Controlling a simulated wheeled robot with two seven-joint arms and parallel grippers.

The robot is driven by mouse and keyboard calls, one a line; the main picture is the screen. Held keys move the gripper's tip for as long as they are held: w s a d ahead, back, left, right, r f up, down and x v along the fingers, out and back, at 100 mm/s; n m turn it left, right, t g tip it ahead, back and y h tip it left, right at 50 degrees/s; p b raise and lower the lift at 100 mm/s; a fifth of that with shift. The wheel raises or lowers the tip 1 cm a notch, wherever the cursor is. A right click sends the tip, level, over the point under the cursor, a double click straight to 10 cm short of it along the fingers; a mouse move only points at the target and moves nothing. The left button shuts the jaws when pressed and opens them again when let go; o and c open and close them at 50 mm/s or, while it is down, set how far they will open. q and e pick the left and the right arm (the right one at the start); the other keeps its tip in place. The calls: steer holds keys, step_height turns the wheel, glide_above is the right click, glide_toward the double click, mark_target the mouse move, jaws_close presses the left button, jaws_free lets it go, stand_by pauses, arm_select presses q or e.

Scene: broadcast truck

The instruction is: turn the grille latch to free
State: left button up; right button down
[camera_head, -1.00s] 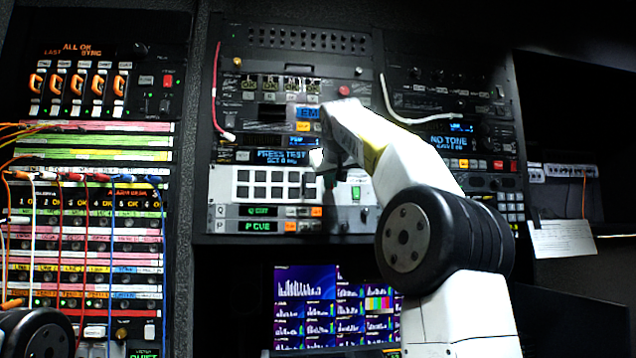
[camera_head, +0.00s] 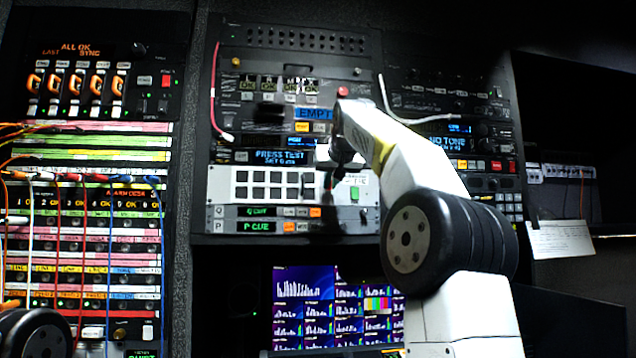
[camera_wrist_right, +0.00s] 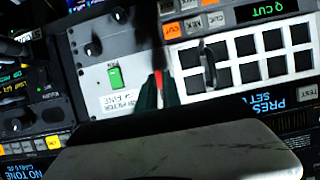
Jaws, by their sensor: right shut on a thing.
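The white panel (camera_head: 222,186) bears a grille of dark square openings (camera_head: 262,184). My right gripper (camera_wrist_right: 159,90) is shut on a small red piece (camera_wrist_right: 158,78), apparently the grille latch, between the grille and a green button (camera_wrist_right: 115,78). The fingers hide most of this piece. In the head view the right gripper (camera_head: 328,178) is at the grille's right end. My left gripper is not in view.
Screens and buttons lie close above and below the panel. A red cable (camera_head: 213,100) and a white cable (camera_head: 410,119) hang on the rack. Patch cords (camera_head: 60,178) cross the left rack. Monitors (camera_head: 305,300) stand below.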

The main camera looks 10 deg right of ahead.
steer(key=c, duration=1.5)
jaws_free()
steer(key=shift+f, duration=0.1)
steer(key=shift+s, duration=0.1)
steer(key=v, duration=0.7)
steer(key=shift+s+r, duration=0.25)
steer(key=shift+f, duration=0.1)
steer(key=s+a+f+g+y, duration=0.1)
steer(key=s+f+g, duration=0.1)
steer(key=s+f, duration=0.8)
steer(key=s+a+f+g, duration=0.2)
steer(key=s+f, duration=0.7)
steer(key=f, duration=1.1)
steer(key=s+a+f+n+g+y, duration=0.1)
steer(key=s+a+f+g, duration=0.1)
steer(key=s+f, duration=0.8)
steer(key=shift+s+a+f+g+y, duration=0.15)
steer(key=shift+f+g, duration=0.2)
steer(key=shift+f, duration=1.1)
steer(key=shift+s+a+f+g+y, duration=0.15)
steer(key=shift+f+g, duration=0.2)
steer(key=shift+f, duration=1.05)
